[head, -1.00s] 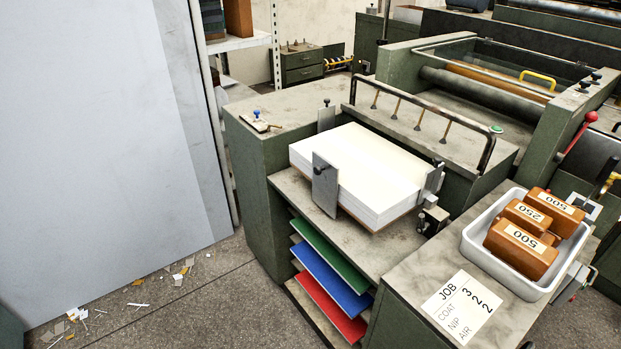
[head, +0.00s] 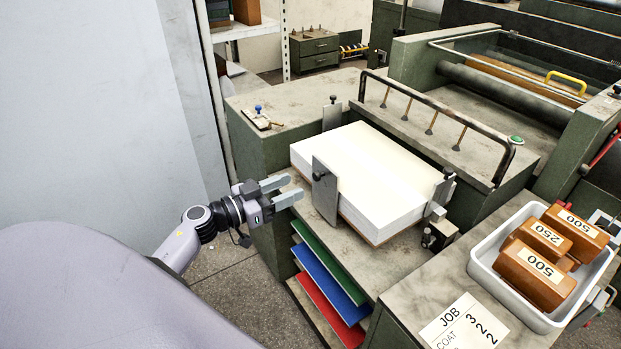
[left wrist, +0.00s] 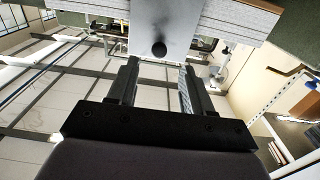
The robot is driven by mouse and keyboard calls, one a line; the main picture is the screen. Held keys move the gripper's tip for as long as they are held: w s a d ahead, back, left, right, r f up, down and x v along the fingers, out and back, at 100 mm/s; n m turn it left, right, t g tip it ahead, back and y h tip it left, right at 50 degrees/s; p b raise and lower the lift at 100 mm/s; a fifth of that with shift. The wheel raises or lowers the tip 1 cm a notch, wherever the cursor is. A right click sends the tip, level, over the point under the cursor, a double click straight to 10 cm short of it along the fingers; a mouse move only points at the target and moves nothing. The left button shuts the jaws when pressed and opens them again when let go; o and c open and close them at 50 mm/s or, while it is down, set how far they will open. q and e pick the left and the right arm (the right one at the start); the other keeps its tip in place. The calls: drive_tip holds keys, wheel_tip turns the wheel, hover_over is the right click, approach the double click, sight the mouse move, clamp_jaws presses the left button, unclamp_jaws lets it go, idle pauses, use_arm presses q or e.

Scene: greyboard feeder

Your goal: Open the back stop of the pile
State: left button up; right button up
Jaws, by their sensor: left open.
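The pile (head: 365,175) is a thick block of white sheets on the feeder's table. A grey metal plate (head: 325,192) with a dark knob stands upright against its near left side; this looks like the back stop. The plate (left wrist: 150,22) and its black knob (left wrist: 159,49) also show in the left wrist view, ahead of the fingers. My left gripper (head: 295,188) is open and empty, just left of the plate and apart from it. In the left wrist view its fingers (left wrist: 158,66) point toward the knob. My right gripper is not in view.
Other metal stops stand at the pile's far left corner (head: 332,115) and right corner (head: 440,195). A bar with suckers (head: 440,110) spans behind the pile. Green, blue and red boards (head: 330,280) lie on shelves below. A white tray (head: 483,262) holds orange weights at right.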

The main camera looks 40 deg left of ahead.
sight(314, 178)
use_arm(q)
drive_tip(key=shift+x, duration=3.25)
clamp_jaws()
